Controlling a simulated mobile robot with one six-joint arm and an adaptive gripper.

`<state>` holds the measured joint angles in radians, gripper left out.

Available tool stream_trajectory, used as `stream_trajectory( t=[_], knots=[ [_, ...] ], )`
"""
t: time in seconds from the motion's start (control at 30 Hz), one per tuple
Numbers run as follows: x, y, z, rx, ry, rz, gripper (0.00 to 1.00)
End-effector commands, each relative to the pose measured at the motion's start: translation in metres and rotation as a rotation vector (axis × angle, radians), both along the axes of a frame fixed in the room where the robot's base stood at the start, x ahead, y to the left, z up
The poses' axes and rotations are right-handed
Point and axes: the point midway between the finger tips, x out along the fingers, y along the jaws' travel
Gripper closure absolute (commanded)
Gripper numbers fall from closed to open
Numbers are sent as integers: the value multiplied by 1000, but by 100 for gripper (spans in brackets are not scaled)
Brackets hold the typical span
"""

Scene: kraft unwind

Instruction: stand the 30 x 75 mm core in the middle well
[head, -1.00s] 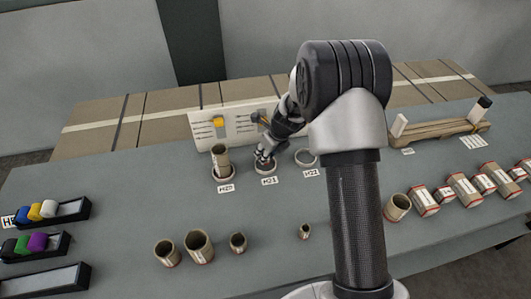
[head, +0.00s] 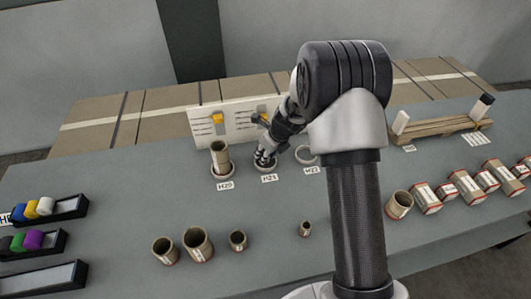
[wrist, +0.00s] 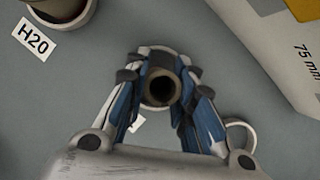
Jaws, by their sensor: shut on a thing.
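My gripper (head: 265,158) is at the middle well, marked H21, and mostly hides it in the head view. In the wrist view my gripper (wrist: 160,88) is shut on a brown hollow core (wrist: 161,68), whose dark round opening faces the camera. A pale rim of the middle well (wrist: 164,48) shows around the core. I cannot tell how deep the core sits or whether it touches the well floor. The left well (head: 222,174), marked H20, holds an upright core (head: 220,155). The right well (head: 306,154) looks empty.
A white board (head: 235,123) with yellow parts stands behind the wells; its panel, marked 75 mm, is close by in the wrist view (wrist: 275,45). Several loose cores (head: 198,245) stand in front, and others lie at right. Black trays with coloured pieces (head: 62,208) are at left.

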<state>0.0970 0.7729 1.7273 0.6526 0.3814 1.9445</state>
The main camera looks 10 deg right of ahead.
Motion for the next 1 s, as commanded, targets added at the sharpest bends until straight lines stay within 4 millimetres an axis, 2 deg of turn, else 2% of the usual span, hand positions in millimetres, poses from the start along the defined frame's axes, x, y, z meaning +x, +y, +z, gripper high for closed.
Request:
stream_trajectory(
  t=[0.47, 0.5, 0.8, 1.0],
  knots=[
    [0, 0, -4, 0, 0, 0, 88],
    [0, 0, -4, 0, 0, 0, 75],
    [0, 0, -4, 0, 0, 0, 55],
    [0, 0, -4, 0, 0, 0, 53]
  ],
)
